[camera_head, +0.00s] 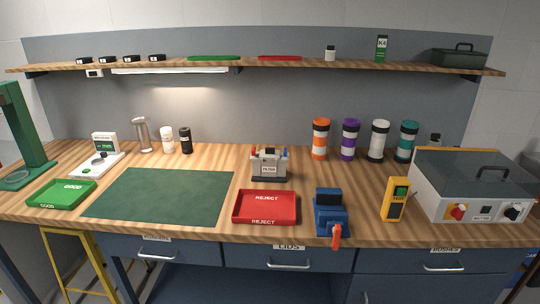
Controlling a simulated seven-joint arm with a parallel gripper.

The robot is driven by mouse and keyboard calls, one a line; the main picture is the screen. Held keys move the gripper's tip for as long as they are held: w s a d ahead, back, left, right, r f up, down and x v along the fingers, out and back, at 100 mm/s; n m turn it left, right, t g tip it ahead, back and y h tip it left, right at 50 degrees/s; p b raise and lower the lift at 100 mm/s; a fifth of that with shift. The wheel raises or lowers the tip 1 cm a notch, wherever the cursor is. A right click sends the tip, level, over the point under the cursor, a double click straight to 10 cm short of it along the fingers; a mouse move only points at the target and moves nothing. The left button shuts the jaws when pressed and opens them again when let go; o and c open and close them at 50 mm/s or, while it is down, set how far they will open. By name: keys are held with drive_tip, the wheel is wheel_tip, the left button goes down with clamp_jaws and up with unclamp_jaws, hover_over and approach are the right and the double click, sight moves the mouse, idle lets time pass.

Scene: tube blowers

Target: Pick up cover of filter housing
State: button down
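A small grey box (269,166) with a white label that seems to read FILTER stands upright on a dark base, near the middle of the bench. I take it to be the filter housing. Small red, blue and dark parts show along its top. At this size I cannot tell which part is its cover, or whether the cover is on. My gripper is not in view.
A red REJECT tray (238,208) lies in front of the box, with a green mat (160,195) to its left. A blue device with an orange handle (335,235) stands front right. Striped canisters (320,140) stand behind, beneath a shelf (345,64).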

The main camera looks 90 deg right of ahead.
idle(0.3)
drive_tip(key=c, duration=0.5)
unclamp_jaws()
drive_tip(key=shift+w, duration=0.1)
